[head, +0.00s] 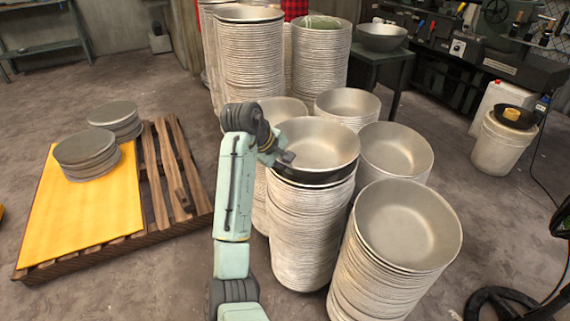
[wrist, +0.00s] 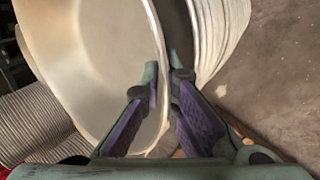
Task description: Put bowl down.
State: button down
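A wide metal bowl (head: 322,140) is over the top of a tall stack of bowls (head: 305,225) in the head view. A dark band shows between its rim and the stack; I cannot tell whether its base touches the stack. My gripper (head: 284,157) is at the bowl's left rim. In the wrist view, my gripper (wrist: 165,75) has one purple-padded finger inside the bowl (wrist: 85,60) and one outside. The fingers are closed together on its rim. The bowl's underside is hidden.
More bowl stacks stand close around: one at front right (head: 408,225), one at right (head: 397,150), and tall ones behind (head: 250,60). A wooden pallet (head: 175,170) with a yellow sheet and metal discs lies left. A workbench (head: 480,50) is back right.

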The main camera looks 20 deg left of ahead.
jog(key=shift+f, duration=0.55)
jog(key=c, duration=1.8)
grip_release()
jog(key=shift+a+r, duration=0.1)
jog(key=shift+r, duration=0.4)
jog(key=p+v, duration=0.1)
jog(key=v, duration=1.1)
jog(key=shift+r, duration=0.15)
